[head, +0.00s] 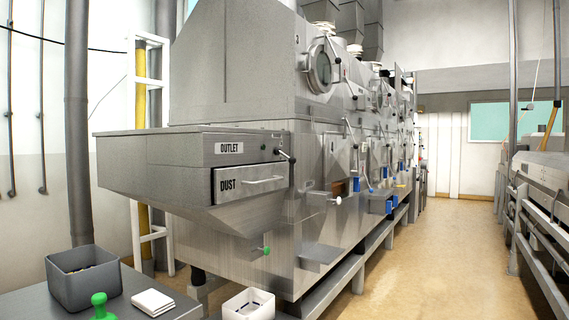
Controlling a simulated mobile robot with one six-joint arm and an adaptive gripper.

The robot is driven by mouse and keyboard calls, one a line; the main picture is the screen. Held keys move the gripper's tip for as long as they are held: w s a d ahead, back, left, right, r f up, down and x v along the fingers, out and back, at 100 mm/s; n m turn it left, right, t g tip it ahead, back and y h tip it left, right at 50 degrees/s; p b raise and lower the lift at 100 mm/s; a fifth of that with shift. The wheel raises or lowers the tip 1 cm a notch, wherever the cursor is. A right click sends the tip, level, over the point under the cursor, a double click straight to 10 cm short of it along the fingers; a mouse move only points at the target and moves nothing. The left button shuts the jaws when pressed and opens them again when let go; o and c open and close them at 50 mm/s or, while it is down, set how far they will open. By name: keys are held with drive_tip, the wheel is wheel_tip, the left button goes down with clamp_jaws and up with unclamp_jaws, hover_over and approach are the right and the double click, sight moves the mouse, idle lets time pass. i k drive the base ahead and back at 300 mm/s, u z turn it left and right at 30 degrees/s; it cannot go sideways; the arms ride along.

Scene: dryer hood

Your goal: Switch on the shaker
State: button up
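No part in the head view is labelled as the shaker. A large steel dryer (230,85) fills the middle. Its front box carries an "OUTLET" label (229,148) and a "DUST" drawer (240,184) with a bar handle; the drawer looks shut. A small lever with a dark knob (286,156) sits at the right end of the outlet panel, beside a tiny green spot (263,147). A green knob (265,250) sticks out lower down on the dryer body. My gripper is not in view.
A grey table (180,301) at front left holds a grey bin (84,278), a green-knobbed object (100,307) and folded white cloths (153,302). A white container (249,304) stands at the front. The tan floor (440,250) is open between the dryer and the right-hand metal frame (540,240).

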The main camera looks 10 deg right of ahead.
sight(293, 160)
drive_tip(key=z, duration=0.05)
drive_tip(key=i, duration=1.25)
